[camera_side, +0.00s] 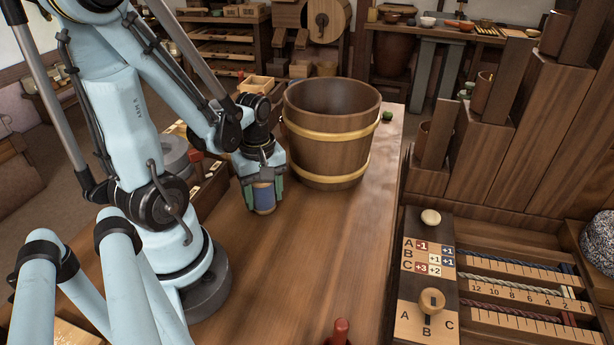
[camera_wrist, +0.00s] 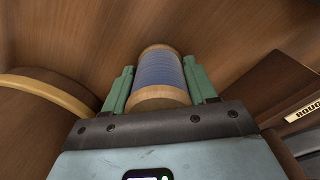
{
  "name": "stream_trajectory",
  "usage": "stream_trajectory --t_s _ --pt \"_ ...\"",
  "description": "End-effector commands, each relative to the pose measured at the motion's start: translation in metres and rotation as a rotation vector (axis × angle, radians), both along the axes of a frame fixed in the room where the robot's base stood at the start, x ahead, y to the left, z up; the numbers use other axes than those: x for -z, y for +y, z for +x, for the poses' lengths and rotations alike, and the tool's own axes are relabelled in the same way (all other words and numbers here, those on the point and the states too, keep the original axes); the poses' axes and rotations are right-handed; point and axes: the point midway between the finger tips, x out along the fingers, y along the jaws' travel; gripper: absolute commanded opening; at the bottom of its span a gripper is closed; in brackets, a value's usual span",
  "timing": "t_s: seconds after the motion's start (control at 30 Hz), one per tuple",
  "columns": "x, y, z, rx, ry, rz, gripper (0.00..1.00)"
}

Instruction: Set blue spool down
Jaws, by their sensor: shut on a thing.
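The blue spool (camera_side: 264,197) has blue thread wound between pale wooden ends. My gripper (camera_side: 263,190) is shut on it, with a green finger on each side. The spool is upright in the side view, low over the wooden table (camera_side: 300,260), left of the bucket. I cannot tell whether its lower end touches the table. In the wrist view the spool (camera_wrist: 158,75) sits between the two green fingers of my gripper (camera_wrist: 160,85), with the wood of the table behind it.
A large wooden bucket (camera_side: 330,135) with brass-coloured hoops stands just right of my gripper. A board with letters and a knob (camera_side: 425,280) lies at the right. A red-handled thing (camera_side: 340,330) is at the front edge of view. The table's middle front is clear.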

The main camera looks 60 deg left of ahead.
Motion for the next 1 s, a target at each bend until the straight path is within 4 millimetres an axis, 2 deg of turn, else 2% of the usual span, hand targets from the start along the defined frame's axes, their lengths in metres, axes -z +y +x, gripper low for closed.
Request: stream_trajectory --t_s 0.2,0.23,0.37,0.77,1.0 --pt "0.003 0.0 0.0 0.0 0.0 0.0 0.26" --pt "0.003 0.0 0.0 0.0 0.0 0.0 0.61" --pt "0.003 0.0 0.0 0.0 0.0 0.0 0.81" --pt "0.001 0.0 0.0 0.0 0.0 0.0 0.82" --pt "-0.015 0.0 0.0 0.0 0.0 0.0 0.82"
